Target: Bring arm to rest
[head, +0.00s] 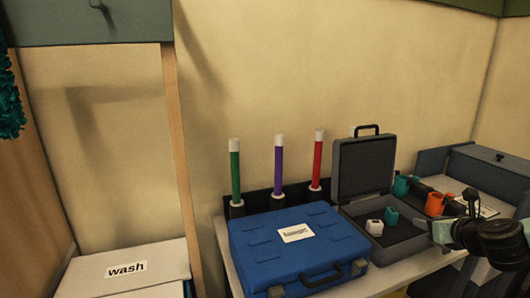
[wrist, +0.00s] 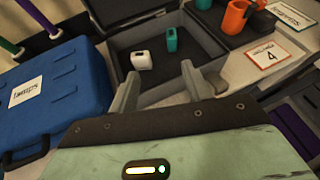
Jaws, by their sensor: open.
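My gripper (wrist: 160,90) is open and empty in the wrist view, its two fingers spread above the near edge of an open grey case (wrist: 185,61). In the head view my arm reaches in from the right edge, and my gripper (head: 432,229) is beside the right side of the open case (head: 362,170). A white block-like item (wrist: 141,60) and a teal one (wrist: 172,39) stand in the case, apart from the fingers.
A closed blue case (head: 262,252) sits left of the open case on the counter. Green, purple (head: 278,165) and red wands stand behind it. An orange item (head: 434,204) and a card with "4" (wrist: 267,55) are on the right. A "wash" bin (head: 110,273) is lower left.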

